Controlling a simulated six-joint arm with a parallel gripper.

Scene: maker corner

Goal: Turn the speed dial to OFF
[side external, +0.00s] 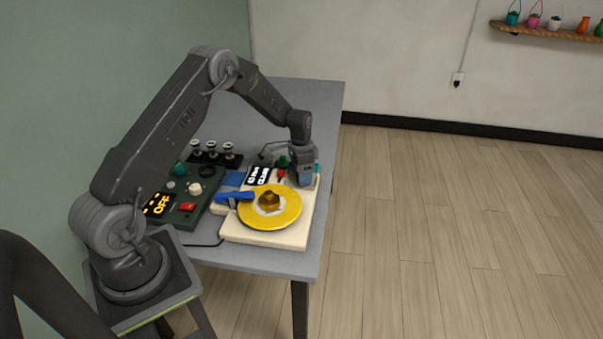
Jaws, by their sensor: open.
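A cream-coloured machine (263,238) with a yellow disc (287,218) and a brown lump (269,199) at the disc's middle stands on the grey table. Behind the disc are a small green knob (283,161), a red part (281,174) and a black-and-white label panel (258,175). I cannot tell which knob is the speed dial or read its setting. My gripper (304,182) is open, pointing down over the machine's back right, close to the green knob. Its fingertips are small here, and I cannot tell whether they touch anything.
The table's back (300,93) is clear.

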